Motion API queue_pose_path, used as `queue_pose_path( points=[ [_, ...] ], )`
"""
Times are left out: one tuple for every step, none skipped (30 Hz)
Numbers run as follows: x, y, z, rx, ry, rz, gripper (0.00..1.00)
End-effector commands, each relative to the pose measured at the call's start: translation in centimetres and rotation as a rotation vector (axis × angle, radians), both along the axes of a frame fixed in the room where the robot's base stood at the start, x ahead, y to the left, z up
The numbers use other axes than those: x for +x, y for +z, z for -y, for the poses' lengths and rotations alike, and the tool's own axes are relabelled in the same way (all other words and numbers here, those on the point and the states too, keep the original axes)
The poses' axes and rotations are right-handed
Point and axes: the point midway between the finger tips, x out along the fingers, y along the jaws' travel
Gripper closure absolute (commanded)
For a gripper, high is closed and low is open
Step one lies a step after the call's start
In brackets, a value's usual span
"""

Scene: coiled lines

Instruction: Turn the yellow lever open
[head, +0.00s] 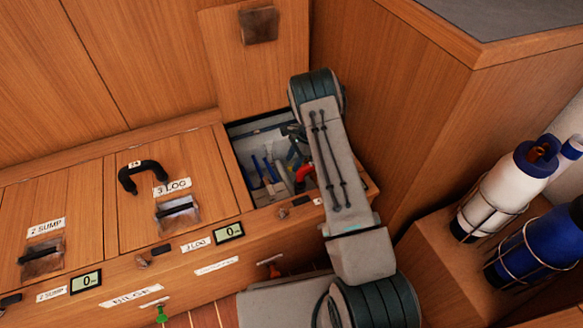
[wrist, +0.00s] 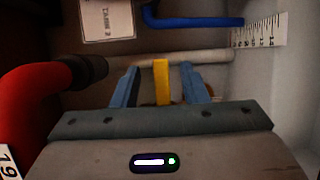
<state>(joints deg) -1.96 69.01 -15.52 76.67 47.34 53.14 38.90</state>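The yellow lever (wrist: 162,84) stands upright in the middle of the wrist view. My gripper (wrist: 161,70) reaches toward it with one blue finger on each side. A narrow gap shows between the lever and each finger, so the gripper is open around or just in front of it; the exact depth is unclear. A pale pipe (wrist: 205,56) runs across behind the lever. In the head view my arm bends down into the open locker (head: 237,131), and the lever cannot be made out there.
A thick red hose (wrist: 30,100) curves close on the left. A blue pipe (wrist: 190,21), a paper label (wrist: 107,18) and a ruler strip (wrist: 259,30) are at the back. The locker's raised lid (head: 255,75) stands behind; closed hatches lie left.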

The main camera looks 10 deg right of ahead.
Motion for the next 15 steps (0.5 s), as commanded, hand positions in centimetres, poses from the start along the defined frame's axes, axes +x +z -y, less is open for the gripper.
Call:
queue_pose_path(
  points=[
    [-0.1,-0.9,-0.3,0.0,0.001,-0.001,0.6],
    [-0.1,-1.2,-0.5,0.0,0.001,-0.001,0.6],
    [-0.1,-1.5,-0.6,0.0,0.001,-0.001,0.6],
    [-0.1,-1.7,-0.7,0.0,0.001,-0.001,0.6],
    [-0.1,-1.8,-0.7,0.0,0.001,-0.001,0.6],
    [-0.1,-2.0,-0.8,0.0,0.001,0.0,0.6],
    [-0.2,-2.1,-0.8,-0.001,0.0,0.0,0.6],
    [-0.2,-2.1,-0.9,-0.001,0.0,0.0,0.6],
    [-0.1,-2.1,-0.9,-0.001,0.0,0.0,0.6],
    [-0.1,-2.1,-0.9,-0.001,0.0,0.001,0.6],
    [-0.1,-2.1,-0.9,0.0,0.0,0.001,0.6],
    [-0.1,-2.1,-0.9,0.0,0.0,0.001,0.6],
    [-0.1,-2.1,-0.9,0.0,0.0,0.001,0.6],
    [-0.1,-2.1,-0.9,0.0,0.0,0.001,0.6],
    [-0.1,-2.1,-0.9,0.0,0.0,0.001,0.6]
  ],
)
